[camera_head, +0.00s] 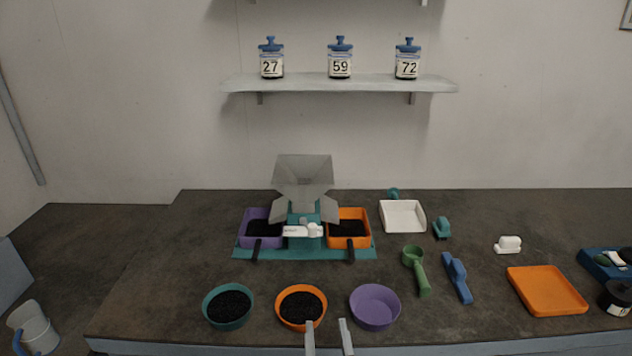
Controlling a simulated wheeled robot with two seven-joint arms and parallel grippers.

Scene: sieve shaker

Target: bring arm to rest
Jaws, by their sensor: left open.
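My left gripper (328,335) shows at the bottom edge of the head view, its two grey fingers apart with nothing between them. It is at the front edge of the table (150,270). One fingertip overlaps the front of the orange bowl (279,308) in the picture; I cannot tell if they touch. The purple bowl (375,306) is empty, just right of the fingers. My right gripper is not in view.
The teal bowl (206,311) holds dark grains. Behind stands the sieve shaker (303,175) between purple and orange bins. A green scoop (421,280), a blue brush-like tool (458,279) and an orange tray (546,292) lie right. The table's left part is clear.

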